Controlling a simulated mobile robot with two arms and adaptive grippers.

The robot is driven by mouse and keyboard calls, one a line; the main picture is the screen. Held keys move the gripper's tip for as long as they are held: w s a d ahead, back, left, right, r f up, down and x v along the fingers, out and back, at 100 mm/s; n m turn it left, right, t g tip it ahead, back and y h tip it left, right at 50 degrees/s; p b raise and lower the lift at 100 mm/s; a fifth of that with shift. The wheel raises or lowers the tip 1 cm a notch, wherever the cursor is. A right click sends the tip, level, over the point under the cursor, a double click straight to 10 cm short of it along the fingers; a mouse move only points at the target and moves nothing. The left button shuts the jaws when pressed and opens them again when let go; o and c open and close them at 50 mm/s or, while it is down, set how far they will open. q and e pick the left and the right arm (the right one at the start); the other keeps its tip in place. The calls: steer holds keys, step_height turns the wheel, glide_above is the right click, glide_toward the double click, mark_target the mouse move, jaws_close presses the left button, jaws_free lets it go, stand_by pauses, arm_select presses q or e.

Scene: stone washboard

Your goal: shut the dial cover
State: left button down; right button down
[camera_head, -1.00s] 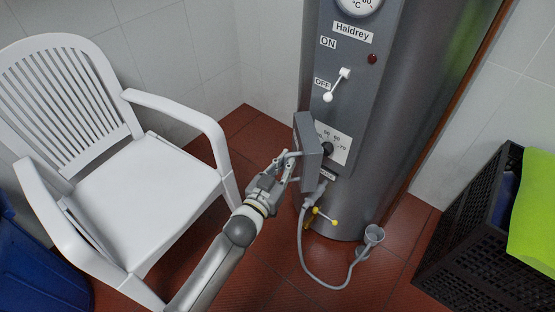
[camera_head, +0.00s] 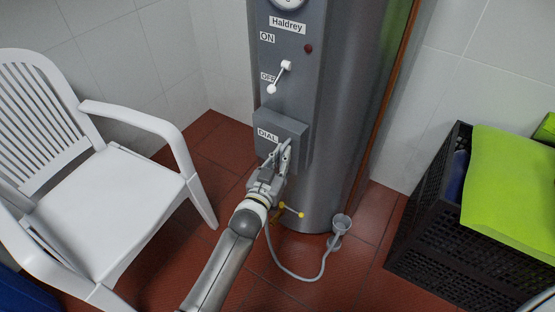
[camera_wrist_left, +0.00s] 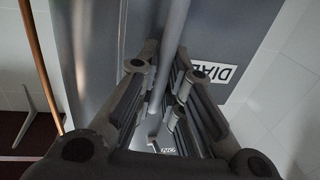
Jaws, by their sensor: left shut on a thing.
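The dial cover (camera_head: 292,129) is a grey box-like door marked DIAL, low on the panel of the grey boiler (camera_head: 345,110). It now lies across the front of the panel and hides the dial; any small gap behind it cannot be made out. My left gripper (camera_head: 283,152) is at the front of the cover, shut on its handle. In the left wrist view the grey bar handle (camera_wrist_left: 174,40) runs between the fingers (camera_wrist_left: 165,95), and the DIAL label shows upside down on the cover (camera_wrist_left: 245,45). My right gripper is not in view.
A white ON/OFF lever (camera_head: 279,78) sits above the cover. Below are a yellow-handled valve (camera_head: 291,210) and a grey hose (camera_head: 292,276). A white plastic chair (camera_head: 110,190) stands left. A black crate (camera_head: 425,225) with green cloth (camera_head: 510,180) stands right.

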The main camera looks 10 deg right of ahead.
arm_select(q)
steer(key=shift+d, duration=0.25)
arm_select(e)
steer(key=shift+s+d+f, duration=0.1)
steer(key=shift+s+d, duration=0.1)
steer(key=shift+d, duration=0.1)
arm_select(q)
steer(key=shift+r, duration=0.1)
steer(key=c, duration=1.9)
jaws_free()
steer(key=shift+c, duration=0.2)
steer(key=shift+o, duration=0.6)
steer(key=shift+w+d, duration=0.1)
steer(key=shift+d, duration=0.05)
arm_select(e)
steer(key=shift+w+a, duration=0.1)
arm_select(q)
steer(key=shift+s+a, duration=0.3)
steer(key=v, duration=1.1)
